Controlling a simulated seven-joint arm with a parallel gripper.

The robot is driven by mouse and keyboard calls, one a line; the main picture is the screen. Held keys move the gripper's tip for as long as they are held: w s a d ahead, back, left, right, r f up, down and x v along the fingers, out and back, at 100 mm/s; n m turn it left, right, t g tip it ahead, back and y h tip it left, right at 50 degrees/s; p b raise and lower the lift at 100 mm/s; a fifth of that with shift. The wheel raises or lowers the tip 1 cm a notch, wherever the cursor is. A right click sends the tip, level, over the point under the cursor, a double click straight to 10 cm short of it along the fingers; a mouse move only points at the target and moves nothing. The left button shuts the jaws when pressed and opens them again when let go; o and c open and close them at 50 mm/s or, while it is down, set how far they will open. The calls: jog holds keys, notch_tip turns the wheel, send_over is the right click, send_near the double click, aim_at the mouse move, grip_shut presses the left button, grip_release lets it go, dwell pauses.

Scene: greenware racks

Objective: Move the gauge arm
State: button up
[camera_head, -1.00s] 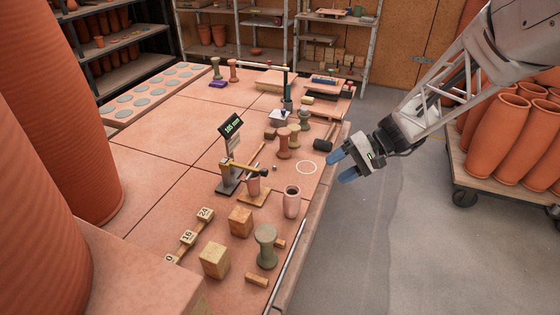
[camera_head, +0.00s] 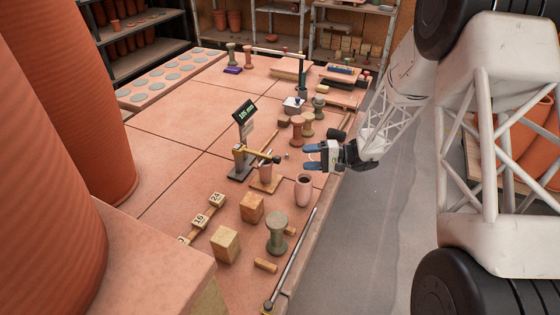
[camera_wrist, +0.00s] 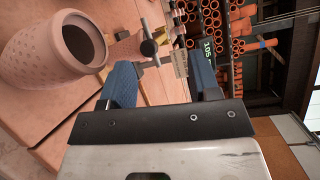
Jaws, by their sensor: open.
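In the wrist view the dark knob end of the gauge arm (camera_wrist: 149,47) appears ahead, between the lines of my two fingers (camera_wrist: 160,75). The display's digits show beside the right finger.
A speckled clay cup (camera_head: 303,190) stands close to my gripper, and also shows large in the wrist view (camera_wrist: 25,60). Wooden blocks (camera_head: 225,245), a green spool (camera_head: 276,232) and a metal rod (camera_head: 292,258) lie nearer. Clay spools (camera_head: 297,130) stand behind.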

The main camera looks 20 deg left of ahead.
jog(key=y, duration=0.1)
send_near(280, 159)
jog(key=shift+s+a+f, duration=0.15)
jog(key=shift+s+a, duration=0.1)
jog(key=shift+a, duration=0.25)
jog(key=shift+s+a+f, duration=0.15)
jog(key=shift+s+a, duration=0.1)
jog(key=shift+a, duration=0.25)
jog(key=shift+a, duration=0.1)
jog(key=shift+x, duration=3.8)
grip_shut()
